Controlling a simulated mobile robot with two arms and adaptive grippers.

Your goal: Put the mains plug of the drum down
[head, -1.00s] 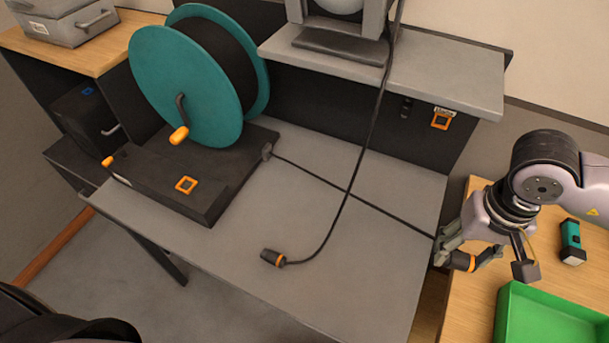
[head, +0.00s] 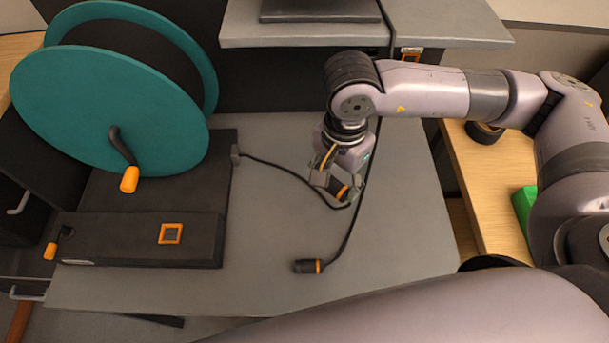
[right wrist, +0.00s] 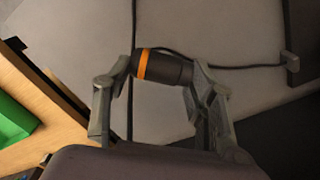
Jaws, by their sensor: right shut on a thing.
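The cable drum (head: 100,95) has teal flanges and an orange-tipped crank, and stands on a dark base at the left of the grey bench (head: 300,270). Its cable (head: 275,168) runs from a grey outlet on the base to my right gripper (head: 337,190). That gripper is shut on the mains plug (right wrist: 162,67), a dark plug with an orange ring, over the middle of the bench. I cannot tell whether the plug touches the bench. My left gripper is not in view.
A second dark connector with an orange ring (head: 309,266) lies on the bench in front of my right gripper, its cable hanging from the shelf (head: 450,28). A wooden table (head: 470,180) with a green tray (head: 524,205) is at the right. Bench front is mostly clear.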

